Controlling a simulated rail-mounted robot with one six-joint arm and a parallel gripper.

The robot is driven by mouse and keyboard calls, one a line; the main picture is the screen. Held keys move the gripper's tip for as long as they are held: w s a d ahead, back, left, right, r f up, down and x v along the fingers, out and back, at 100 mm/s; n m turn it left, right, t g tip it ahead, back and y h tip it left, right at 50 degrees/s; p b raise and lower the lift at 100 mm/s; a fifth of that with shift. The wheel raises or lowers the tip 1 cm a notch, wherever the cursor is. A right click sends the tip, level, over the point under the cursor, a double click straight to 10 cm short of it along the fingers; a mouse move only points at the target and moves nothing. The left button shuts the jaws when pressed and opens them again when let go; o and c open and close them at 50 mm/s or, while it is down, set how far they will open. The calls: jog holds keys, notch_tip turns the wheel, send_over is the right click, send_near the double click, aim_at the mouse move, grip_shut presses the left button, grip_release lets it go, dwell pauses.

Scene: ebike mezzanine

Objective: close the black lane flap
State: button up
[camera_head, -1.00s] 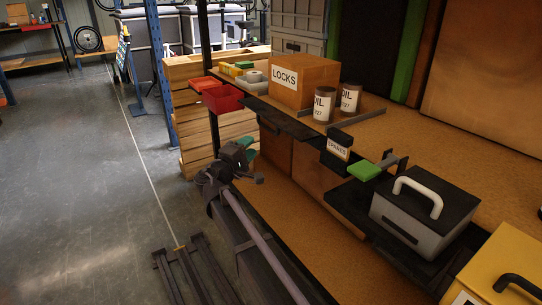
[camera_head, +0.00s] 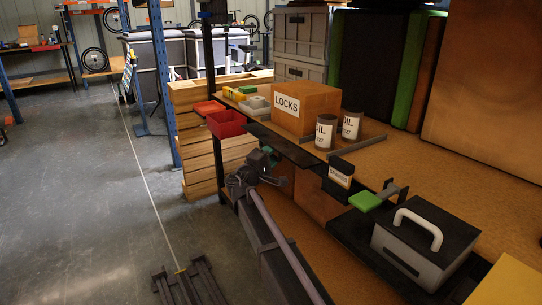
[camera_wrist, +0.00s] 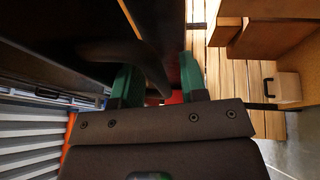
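A flat black flap (camera_head: 287,146) sticks out from the shelf edge in front of the LOCKS box, roughly level, in the head view. My gripper (camera_head: 279,172) is just below and in front of it. In the wrist view my gripper (camera_wrist: 158,82) shows two green fingers spread apart. A dark curved piece and a dark panel edge lie between or just beyond the fingers; I cannot tell whether they touch. Nothing is clearly held. The flap's underside is hidden in the head view.
The LOCKS box (camera_head: 306,108), two OIL cans (camera_head: 325,132), a small black-and-white labelled bin (camera_head: 340,172) and a green-ended lever (camera_head: 366,201) line the shelf. A grey box with a white handle (camera_head: 415,246) stands at right. A red bin (camera_head: 226,124) sits left. Open floor (camera_head: 70,190) lies further left.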

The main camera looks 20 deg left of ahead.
grip_shut()
jog(key=shift+r, duration=0.1)
dwell(0.4)
